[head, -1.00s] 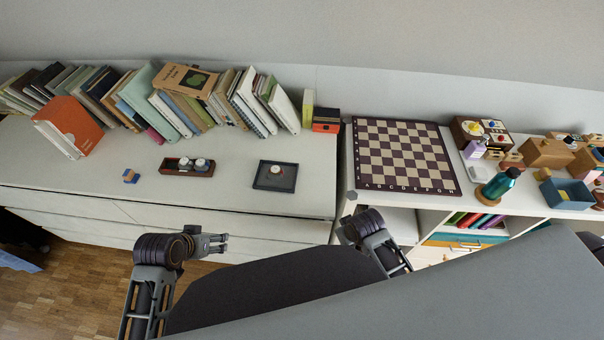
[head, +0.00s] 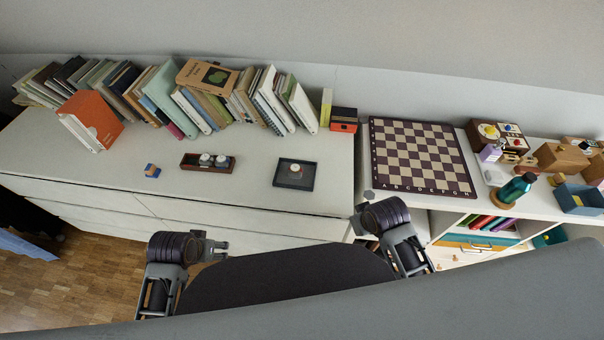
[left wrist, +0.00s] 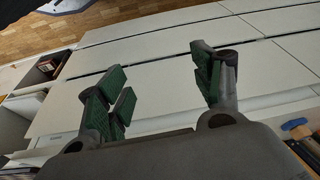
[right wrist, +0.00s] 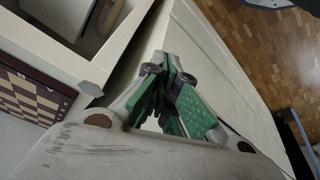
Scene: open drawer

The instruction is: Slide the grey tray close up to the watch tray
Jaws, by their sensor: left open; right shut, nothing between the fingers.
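The grey tray (head: 307,181) lies flat on the white cabinet top, right of its middle, with a small white round thing (head: 295,168) on it. The watch tray (head: 190,165), dark reddish-brown, lies to its left with watches (head: 213,160) in it. A clear gap separates the two trays. My left gripper (head: 222,245) is in front of the cabinet, below its top edge, apart from both trays. In the left wrist view it is open and empty (left wrist: 160,92), facing the drawer fronts. My right gripper is shut and empty in the right wrist view (right wrist: 172,100), near the cabinet's front right corner.
Leaning books (head: 200,100) line the back, with an orange binder (head: 97,118) at left. A chessboard (head: 425,160) covers the shelf at right. The cabinet top in front of the trays is clear.

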